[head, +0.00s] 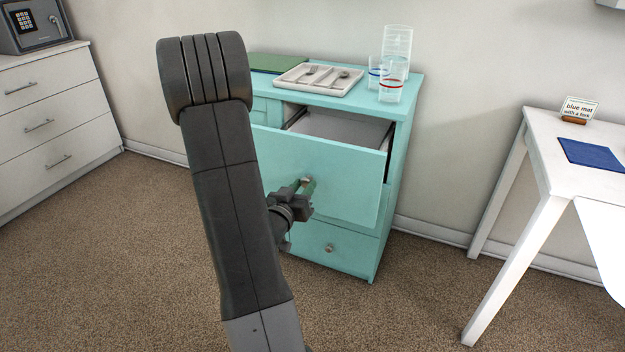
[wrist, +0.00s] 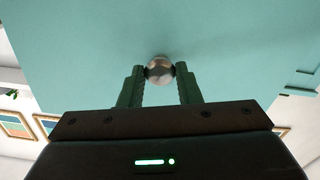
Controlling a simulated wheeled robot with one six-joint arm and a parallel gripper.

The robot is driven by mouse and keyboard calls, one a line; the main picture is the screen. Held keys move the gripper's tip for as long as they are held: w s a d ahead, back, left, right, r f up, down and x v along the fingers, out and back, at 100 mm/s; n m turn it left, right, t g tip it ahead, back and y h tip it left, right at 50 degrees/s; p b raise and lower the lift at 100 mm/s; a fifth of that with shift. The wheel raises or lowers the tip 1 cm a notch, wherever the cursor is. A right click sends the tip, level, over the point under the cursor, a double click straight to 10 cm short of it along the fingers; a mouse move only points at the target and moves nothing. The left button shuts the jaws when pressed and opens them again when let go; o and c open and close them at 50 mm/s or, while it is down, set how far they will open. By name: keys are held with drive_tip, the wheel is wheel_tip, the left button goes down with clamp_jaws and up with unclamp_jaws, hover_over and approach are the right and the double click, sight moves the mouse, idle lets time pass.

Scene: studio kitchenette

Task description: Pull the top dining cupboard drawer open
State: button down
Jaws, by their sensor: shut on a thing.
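The dining cupboard (head: 390,215) is turquoise and stands against the wall. Its top drawer (head: 345,165) is pulled out, and its empty-looking pale inside shows behind the front panel. My gripper (head: 306,186) is at the drawer front, shut on the round metal knob (wrist: 160,68). In the wrist view my gripper's two fingers (wrist: 160,75) touch the knob from both sides, with the turquoise drawer front (wrist: 90,40) filling the view behind. My arm hides the left part of the cupboard in the head view.
A cutlery tray (head: 284,78) and clear cups (head: 392,85) stand on the cupboard top. A lower drawer knob (head: 329,248) sits below. A white table (head: 540,165) with a blue mat (head: 595,155) is at right, a white chest (head: 50,120) at left. Carpet between is clear.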

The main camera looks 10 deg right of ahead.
drive_tip(key=shift+b+v, duration=0.35)
drive_tip(key=shift+v, duration=2.3)
drive_tip(key=c, duration=1.1)
unclamp_jaws()
drive_tip(key=shift+o, duration=0.2)
drive_tip(key=p+v, duration=0.1)
drive_tip(key=v, duration=1.2)
drive_tip(key=shift+s+a, duration=0.25)
drive_tip(key=shift+s, duration=0.05)
drive_tip(key=b+x, duration=0.1)
drive_tip(key=x, duration=1.2)
drive_tip(key=shift+w+d, duration=0.2)
drive_tip(key=shift+w, duration=0.1)
